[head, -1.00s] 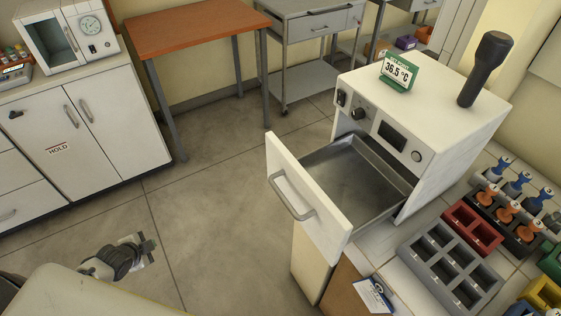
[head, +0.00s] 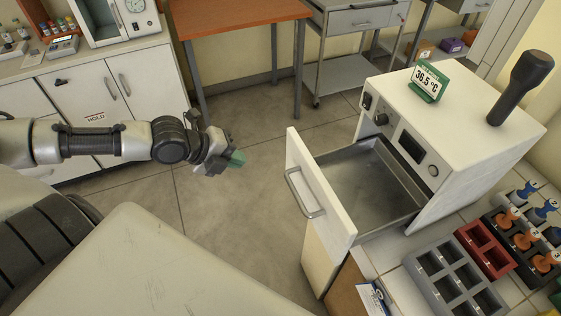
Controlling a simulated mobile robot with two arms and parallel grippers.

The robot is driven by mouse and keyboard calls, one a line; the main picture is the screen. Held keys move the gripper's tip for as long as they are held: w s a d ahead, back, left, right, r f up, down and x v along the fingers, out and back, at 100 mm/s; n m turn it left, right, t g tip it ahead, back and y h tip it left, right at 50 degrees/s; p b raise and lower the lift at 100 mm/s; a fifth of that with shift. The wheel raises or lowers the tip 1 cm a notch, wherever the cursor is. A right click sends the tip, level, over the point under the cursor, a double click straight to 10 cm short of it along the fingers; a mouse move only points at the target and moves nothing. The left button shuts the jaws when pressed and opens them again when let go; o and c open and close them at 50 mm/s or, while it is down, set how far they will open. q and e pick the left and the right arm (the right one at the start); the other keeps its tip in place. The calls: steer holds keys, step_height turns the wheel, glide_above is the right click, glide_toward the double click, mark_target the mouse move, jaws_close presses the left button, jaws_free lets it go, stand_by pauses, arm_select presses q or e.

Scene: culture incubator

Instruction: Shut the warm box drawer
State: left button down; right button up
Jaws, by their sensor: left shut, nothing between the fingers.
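The warm box (head: 480,115) is a white cabinet on the tiled counter at the right, with a dial, a dark screen and a 36.5 °C sign (head: 428,82) on top. Its drawer (head: 370,190) is pulled well out, and the metal tray inside looks empty. The white drawer front (head: 318,190) faces left and carries a grey bar handle (head: 302,194). My left gripper (head: 233,160) is shut and empty, over the floor to the left of the drawer front and apart from it. My right gripper is not in view.
A grey rack (head: 440,275), a red rack (head: 484,250) and a dark rack with orange and blue-topped pieces stand on the counter right of the drawer. The floor left of the drawer is free.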

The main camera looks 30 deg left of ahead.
mark_target(288, 162)
arm_select(q)
steer(key=x, duration=0.3)
steer(key=r+p+x, duration=0.1)
steer(key=x, duration=0.3)
steer(key=w+d+p+x, duration=0.1)
steer(key=x, duration=0.2)
steer(key=shift+w+d+r, duration=0.1)
steer(key=shift+d+r, duration=0.05)
steer(key=shift+d, duration=0.05)
steer(key=shift+w+d, duration=0.45)
steer(key=shift+w, duration=0.1)
steer(key=shift+w+d, duration=0.15)
steer(key=shift+w, duration=0.1)
steer(key=w+d+b, duration=0.7)
steer(key=w+d, duration=0.4)
steer(key=w, duration=0.4)
steer(key=shift+d, duration=0.35)
steer(key=shift+r, duration=0.1)
